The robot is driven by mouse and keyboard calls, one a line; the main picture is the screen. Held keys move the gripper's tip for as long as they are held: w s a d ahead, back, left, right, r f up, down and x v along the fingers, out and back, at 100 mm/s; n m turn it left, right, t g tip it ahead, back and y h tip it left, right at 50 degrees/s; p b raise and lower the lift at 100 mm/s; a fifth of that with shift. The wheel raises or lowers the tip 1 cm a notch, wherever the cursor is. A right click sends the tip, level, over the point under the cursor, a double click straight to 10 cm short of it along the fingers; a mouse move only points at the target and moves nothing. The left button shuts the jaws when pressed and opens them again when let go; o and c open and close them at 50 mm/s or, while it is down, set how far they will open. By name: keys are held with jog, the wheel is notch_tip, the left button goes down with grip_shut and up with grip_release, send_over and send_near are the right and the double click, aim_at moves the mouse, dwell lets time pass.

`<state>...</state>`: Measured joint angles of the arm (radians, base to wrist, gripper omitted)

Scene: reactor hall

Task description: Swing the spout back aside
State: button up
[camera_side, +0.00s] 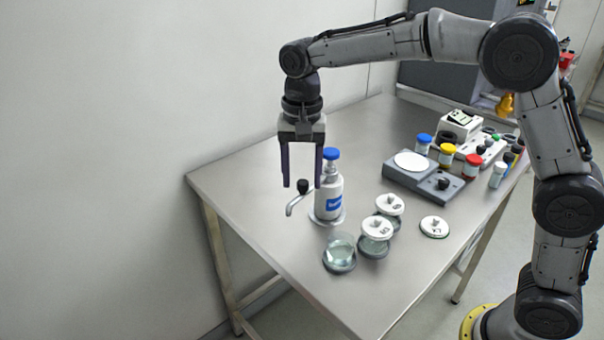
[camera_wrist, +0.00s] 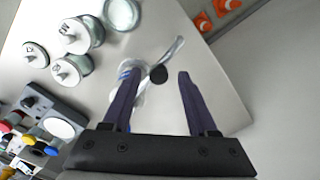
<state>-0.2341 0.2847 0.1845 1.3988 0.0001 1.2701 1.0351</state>
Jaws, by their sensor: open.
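The spout (camera_side: 295,204) is a bent metal tube with a black knob (camera_side: 303,186), on the left side of a white bottle (camera_side: 328,197) with a blue cap. It points to the lower left, away from the jars. In the wrist view the spout (camera_wrist: 170,54) runs up and right from the knob (camera_wrist: 158,74). My gripper (camera_side: 302,187) is open, fingers pointing down, with the knob appearing between the fingertips. I cannot tell whether either finger touches it. In the wrist view, the left finger of my gripper (camera_wrist: 156,80) partly hides the bottle.
An open glass dish with liquid (camera_side: 340,255) and two lidded jars (camera_side: 375,240) (camera_side: 389,208) stand right of the spout. A grey scale (camera_side: 420,180) and several small bottles are farther back. The table's left side is clear.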

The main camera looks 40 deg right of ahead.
aim_at(302, 181)
jog(key=shift+r, duration=0.1)
notch_tip(302, 181, up, 14)
jog(key=shift+f, duration=0.2)
dwell(0.3)
